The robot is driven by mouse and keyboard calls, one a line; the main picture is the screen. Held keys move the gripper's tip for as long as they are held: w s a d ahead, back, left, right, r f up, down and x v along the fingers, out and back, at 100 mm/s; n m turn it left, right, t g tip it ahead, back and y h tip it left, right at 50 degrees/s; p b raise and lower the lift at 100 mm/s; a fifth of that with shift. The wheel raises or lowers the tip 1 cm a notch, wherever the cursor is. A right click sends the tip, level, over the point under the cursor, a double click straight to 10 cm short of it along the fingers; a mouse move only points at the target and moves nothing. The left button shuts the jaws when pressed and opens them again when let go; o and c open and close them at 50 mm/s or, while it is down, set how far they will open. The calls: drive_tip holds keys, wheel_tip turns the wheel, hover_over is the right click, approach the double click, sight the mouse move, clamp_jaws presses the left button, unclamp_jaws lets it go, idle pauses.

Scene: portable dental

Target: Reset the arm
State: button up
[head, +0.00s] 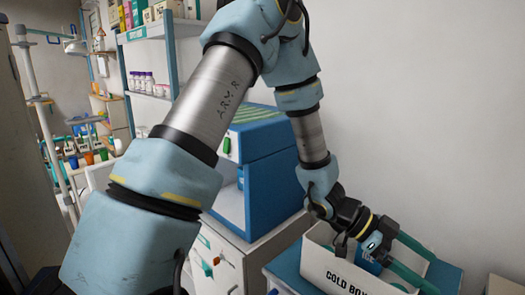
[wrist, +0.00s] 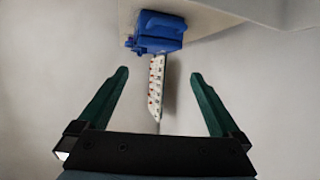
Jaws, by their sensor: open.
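Beyond the fingers in the wrist view lie a blue object (wrist: 157,30) and a white strip with small reddish marks (wrist: 156,88). Something blue (head: 367,262) also shows inside the box in the head view. How far the fingertips are from these things is unclear.
The box stands on a blue-topped surface (head: 286,268). To its left, a blue cabinet (head: 272,165) sits on a white drawer unit (head: 222,262). Shelves with bottles and boxes (head: 150,30) stand behind. A plain wall (head: 430,110) fills the right, with open air before it.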

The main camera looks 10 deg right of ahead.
drive_tip(key=w+a+f+n+t+b, duration=0.1)
drive_tip(key=w+a+f+n+t, duration=0.2)
drive_tip(key=w, duration=0.5)
drive_tip(key=w+a+f+n+t+b, duration=0.1)
drive_tip(key=w+a+n+t+b, duration=0.15)
drive_tip(key=w+t, duration=0.35)
drive_tip(key=w+a+f+n+t+y+b, duration=0.15)
drive_tip(key=w+a+n+t+y, duration=0.35)
drive_tip(key=w+a, duration=0.75)
drive_tip(key=s+a+f+n+g+y+b, duration=0.15)
drive_tip(key=a+n, duration=0.35)
drive_tip(key=a, duration=0.6)
drive_tip(key=s+a+r+n+g+y+b, duration=0.1)
drive_tip(key=s+a+n+y+b, duration=0.15)
drive_tip(key=a+n, duration=0.55)
drive_tip(key=s+a+n+g+y, duration=0.1)
drive_tip(key=s+a, duration=0.3)
drive_tip(key=a, duration=0.2)
drive_tip(key=shift+s+a+f+g+b, duration=0.15)
drive_tip(key=shift+s+f+g+b, duration=0.1)
drive_tip(key=shift+g+b, duration=0.1)
